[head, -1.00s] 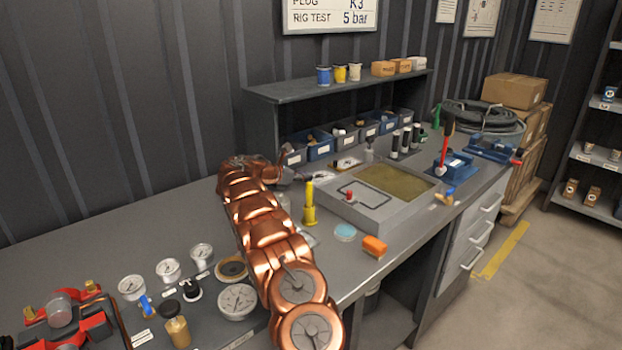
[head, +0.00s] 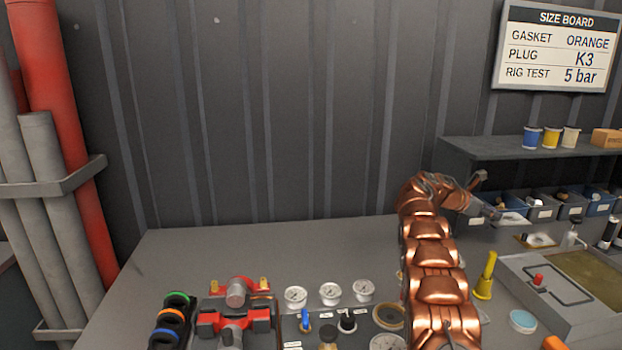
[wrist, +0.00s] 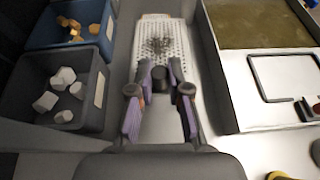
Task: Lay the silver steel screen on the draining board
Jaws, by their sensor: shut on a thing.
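The silver steel screen (wrist: 150,31) is a pale perforated plate with a dark clump on it, in the wrist view. My gripper (wrist: 160,78) is shut on its near end, with purple-padded fingers on either side. In the head view my gripper (head: 492,212) is at the back of the bench, by the small bins. The light grey surface with a dark outlined rectangle (wrist: 285,80), seemingly the draining board, lies to the right of the screen, beside a basin of murky yellow-brown liquid (wrist: 258,22). The screen is apart from that rectangle.
Blue (wrist: 72,30) and dark (wrist: 62,88) bins stand close left of the screen. A shelf (head: 530,147) overhangs the bins.

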